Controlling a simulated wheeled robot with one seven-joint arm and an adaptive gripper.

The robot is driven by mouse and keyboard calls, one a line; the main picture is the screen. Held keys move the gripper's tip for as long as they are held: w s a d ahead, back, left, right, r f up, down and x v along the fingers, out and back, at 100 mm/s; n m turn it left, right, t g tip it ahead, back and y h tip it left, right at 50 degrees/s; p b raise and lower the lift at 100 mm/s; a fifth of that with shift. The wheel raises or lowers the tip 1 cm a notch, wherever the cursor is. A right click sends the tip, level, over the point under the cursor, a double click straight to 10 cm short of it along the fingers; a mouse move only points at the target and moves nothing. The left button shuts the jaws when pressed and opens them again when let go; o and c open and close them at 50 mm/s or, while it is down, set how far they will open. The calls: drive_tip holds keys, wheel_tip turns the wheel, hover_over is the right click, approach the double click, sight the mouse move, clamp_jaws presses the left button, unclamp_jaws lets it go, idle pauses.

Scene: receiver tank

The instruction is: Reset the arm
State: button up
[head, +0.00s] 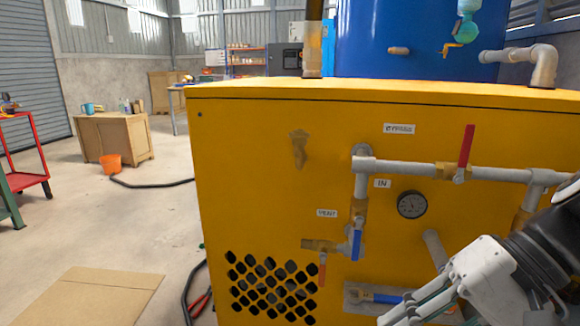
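My gripper (425,310) is at the lower right of the head view, in front of the yellow cabinet (260,180). Its wrist and pale linkages show, but the fingertips are cut off or unclear at the bottom edge, so I cannot tell whether it is open or shut. The arm comes in from the right edge. A pipe with a blue-handled valve (373,296) lies low on the cabinet, just left of and behind the gripper. I cannot tell whether they touch.
Grey pipes with a red lever (467,146), a blue lever (356,245) and a pressure gauge (411,204) stick out from the cabinet front. A blue tank (400,50) stands behind. Cardboard (95,296) lies on the floor at left, with open floor beyond.

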drive_tip(key=s+d+n+h, duration=0.4)
drive_tip(key=s+h, duration=0.5)
drive_tip(key=s, duration=0.3)
wheel_tip(320, 180, up, 36)
drive_tip(key=t+p, duration=0.3)
drive_tip(key=p, duration=3.2)
drive_tip(key=shift+w+d, duration=0.15)
drive_tip(key=shift+w, duration=0.1)
drive_tip(key=shift+d, duration=0.1)
